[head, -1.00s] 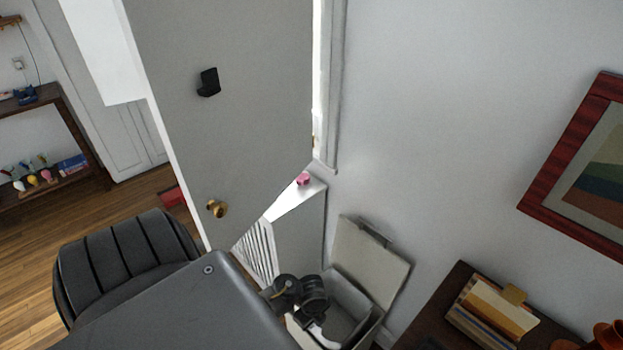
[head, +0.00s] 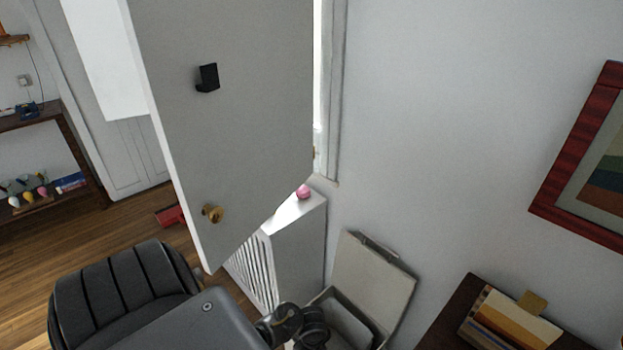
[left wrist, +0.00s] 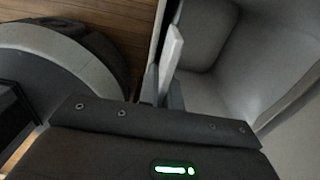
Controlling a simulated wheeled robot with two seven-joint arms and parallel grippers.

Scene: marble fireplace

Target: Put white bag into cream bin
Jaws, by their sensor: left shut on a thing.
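The cream bin (head: 374,272) stands against the wall at the lower middle of the head view, its lid raised. In the left wrist view, its pale interior (left wrist: 226,84) fills the right side. My left gripper (left wrist: 164,88) is shut on the white bag (left wrist: 171,52), of which only a narrow white strip shows between the fingers. The gripper and bag appear at the bin's left edge; how far above or inside it they are, I cannot tell. In the head view, my left wrist is at the bottom edge beside the bin, and the bag is out of view. My right gripper is not in view.
A grey door (head: 235,120) with a brass knob stands open left of the bin. A white radiator cover (head: 300,240) with a pink item on top is behind the bin. A dark wooden table (head: 452,312) with books stands right of it.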

